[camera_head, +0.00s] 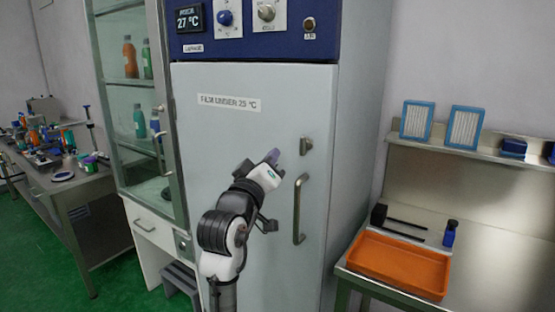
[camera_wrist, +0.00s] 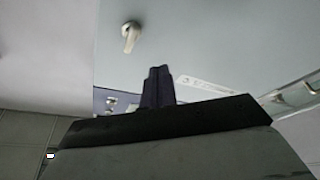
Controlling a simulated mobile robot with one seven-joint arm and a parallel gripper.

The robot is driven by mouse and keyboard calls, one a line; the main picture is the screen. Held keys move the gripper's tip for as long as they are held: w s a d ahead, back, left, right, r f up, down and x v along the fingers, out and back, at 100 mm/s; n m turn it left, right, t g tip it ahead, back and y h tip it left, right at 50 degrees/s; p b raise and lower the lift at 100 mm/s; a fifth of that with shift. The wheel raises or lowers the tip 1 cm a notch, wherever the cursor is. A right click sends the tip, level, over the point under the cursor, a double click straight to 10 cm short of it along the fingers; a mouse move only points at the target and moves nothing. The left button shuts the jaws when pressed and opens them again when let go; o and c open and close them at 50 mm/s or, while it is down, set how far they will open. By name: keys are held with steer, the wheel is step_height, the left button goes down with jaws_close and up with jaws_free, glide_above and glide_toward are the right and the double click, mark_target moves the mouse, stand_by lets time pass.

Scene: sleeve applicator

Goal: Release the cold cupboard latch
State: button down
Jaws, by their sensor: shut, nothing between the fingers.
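The tall cold cupboard (camera_head: 235,150) stands in the middle of the head view with its pale door shut. A label on the door reads "FILM UNDER 25 °C". A small metal latch (camera_head: 306,145) sits near the door's right edge, above a long vertical handle (camera_head: 299,208). The latch also shows in the wrist view (camera_wrist: 130,36), up and left of the fingertips. My gripper (camera_head: 272,157) is in front of the door, left of the latch and apart from it. In the wrist view its dark fingers (camera_wrist: 158,88) are together and empty.
A blue panel (camera_head: 255,28) above the door has knobs and a display reading 27 °C. A glass-fronted cabinet (camera_head: 140,100) adjoins on the left. A metal bench with an orange tray (camera_head: 400,262) stands at right. A cluttered table (camera_head: 60,180) is far left.

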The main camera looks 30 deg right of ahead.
steer(key=s+a, duration=0.2)
steer(key=a, duration=0.1)
steer(key=shift+s+a+b, duration=0.2)
steer(key=shift+s+b, duration=0.15)
